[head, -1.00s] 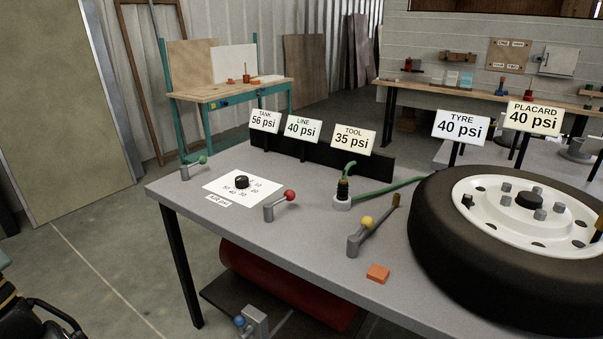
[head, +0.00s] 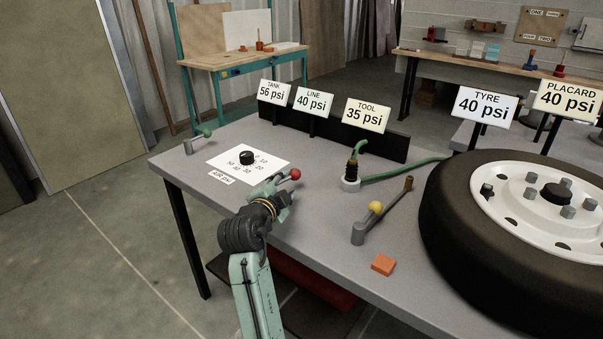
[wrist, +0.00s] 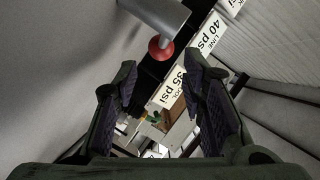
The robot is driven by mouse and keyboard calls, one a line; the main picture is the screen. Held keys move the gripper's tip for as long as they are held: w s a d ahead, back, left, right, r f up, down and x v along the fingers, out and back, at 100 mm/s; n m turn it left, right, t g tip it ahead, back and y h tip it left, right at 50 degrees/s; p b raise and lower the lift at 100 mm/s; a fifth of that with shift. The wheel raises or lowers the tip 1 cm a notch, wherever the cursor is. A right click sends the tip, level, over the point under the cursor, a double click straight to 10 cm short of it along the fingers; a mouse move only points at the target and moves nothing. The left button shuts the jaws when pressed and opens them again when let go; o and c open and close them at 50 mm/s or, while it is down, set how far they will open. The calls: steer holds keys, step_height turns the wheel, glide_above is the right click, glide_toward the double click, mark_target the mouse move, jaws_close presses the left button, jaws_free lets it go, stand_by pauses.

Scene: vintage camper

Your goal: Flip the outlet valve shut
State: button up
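A valve with a grey lever and a red ball knob (head: 295,174) stands on the grey bench, right of the dial card. No label in view says which valve is the outlet. My gripper (head: 283,190) is at the red-knobbed valve and hides most of its body in the head view. In the wrist view my gripper (wrist: 161,68) is open, with two dark fingers apart. The red knob (wrist: 160,49) and its grey lever (wrist: 155,14) show beyond and between the fingertips. I cannot tell whether a finger touches the lever.
A green-knobbed valve (head: 205,133) stands at the bench's left, and a yellow-knobbed lever (head: 375,207) to the right. A black dial (head: 247,157), a green hose (head: 400,170), an orange block (head: 383,264) and a wheel (head: 445,230) share the bench. Pressure signs (head: 313,101) line the back.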

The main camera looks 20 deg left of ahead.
mark_target(293, 177)
steer(key=p+x, duration=0.2)
steer(key=x, duration=0.7)
steer(key=shift+w+a, duration=0.1)
steer(key=shift+w, duration=0.05)
steer(key=shift+c, duration=0.2)
jaws_close()
